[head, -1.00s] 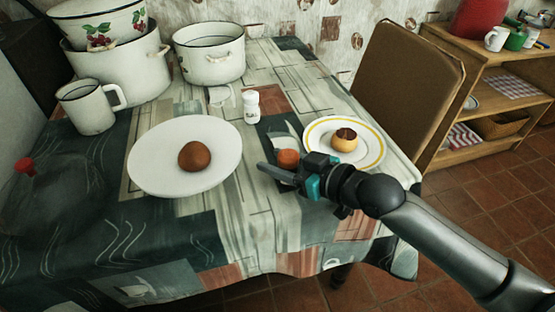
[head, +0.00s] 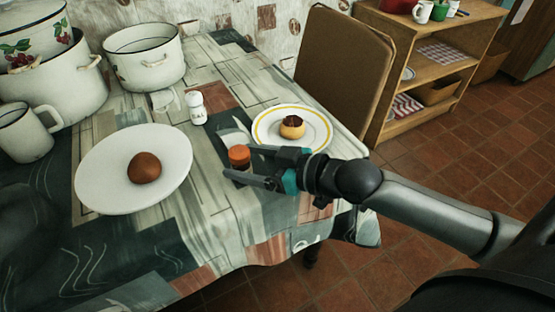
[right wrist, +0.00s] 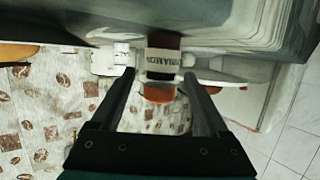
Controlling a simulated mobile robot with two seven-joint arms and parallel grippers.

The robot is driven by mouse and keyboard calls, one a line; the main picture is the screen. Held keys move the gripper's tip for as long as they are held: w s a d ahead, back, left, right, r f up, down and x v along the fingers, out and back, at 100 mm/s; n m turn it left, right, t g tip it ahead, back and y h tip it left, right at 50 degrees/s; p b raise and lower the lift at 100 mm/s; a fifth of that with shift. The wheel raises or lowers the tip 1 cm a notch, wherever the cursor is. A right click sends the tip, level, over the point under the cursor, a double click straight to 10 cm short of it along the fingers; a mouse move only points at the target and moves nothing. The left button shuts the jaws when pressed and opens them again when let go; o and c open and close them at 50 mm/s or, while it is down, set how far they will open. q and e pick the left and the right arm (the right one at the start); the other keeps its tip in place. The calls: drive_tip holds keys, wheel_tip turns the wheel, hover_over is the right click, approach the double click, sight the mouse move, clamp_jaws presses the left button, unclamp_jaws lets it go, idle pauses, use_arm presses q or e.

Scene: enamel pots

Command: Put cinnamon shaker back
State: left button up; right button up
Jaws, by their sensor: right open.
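The cinnamon shaker (head: 239,155), with an orange-red cap and a dark body, stands on the patterned table between the two plates. My right gripper (head: 240,163) is open, its fingers reaching in from the right around the shaker. In the right wrist view, the shaker (right wrist: 162,62) appears upside down with part of its label readable, between the two open fingertips (right wrist: 159,76). Whether a finger touches it is not clear. The shaker's lower part is partly hidden by a finger in the head view. My left gripper is not in view.
A white shaker (head: 196,108) stands behind and left of the cinnamon shaker. A plate with a bun (head: 145,167) is left; a yellow-rimmed plate (head: 262,135) with a pastry is close behind right. Enamel pots (head: 145,62) stand at back left. A wooden shelf (head: 400,125) is beyond the chair (head: 343,70).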

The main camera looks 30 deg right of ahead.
sight(248, 162)
drive_tip(key=p+v, duration=0.2)
drive_tip(key=v, duration=0.3)
drive_tip(key=shift+s+d+r, duration=0.15)
drive_tip(key=shift+s+d, duration=0.05)
drive_tip(key=shift+s, duration=0.05)
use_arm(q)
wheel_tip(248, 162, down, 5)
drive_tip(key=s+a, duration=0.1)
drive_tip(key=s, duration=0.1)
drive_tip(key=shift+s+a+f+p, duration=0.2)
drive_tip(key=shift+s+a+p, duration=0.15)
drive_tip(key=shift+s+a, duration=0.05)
use_arm(e)
drive_tip(key=shift+v, duration=0.9)
